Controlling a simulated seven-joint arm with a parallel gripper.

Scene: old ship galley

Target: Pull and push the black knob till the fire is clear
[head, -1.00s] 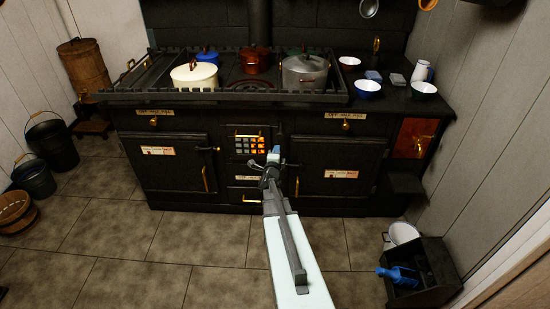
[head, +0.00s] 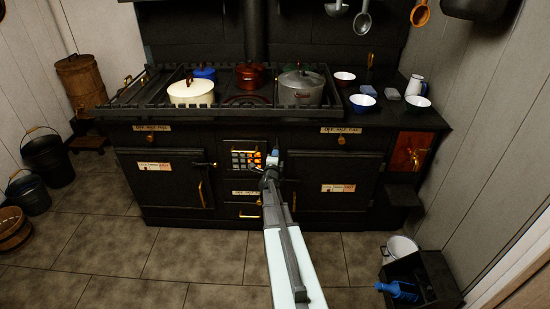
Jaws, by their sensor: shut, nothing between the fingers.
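The black stove stands ahead in the head view. Its fire grate (head: 241,159) is at the middle of the front, with orange glow in several of its openings. My gripper (head: 272,158) is in front of the stove, just right of the grate, and looks shut and empty. I cannot make out the black knob; my gripper and arm cover part of the stove front there. I cannot tell whether the gripper touches the stove.
Oven doors flank the grate: left door (head: 160,181), right door (head: 326,190). A rail (head: 160,113) surrounds pots on the stove top. Bowls and a white jug (head: 415,86) stand at right. A dark crate (head: 425,280) is on the floor at right, buckets (head: 47,158) at left.

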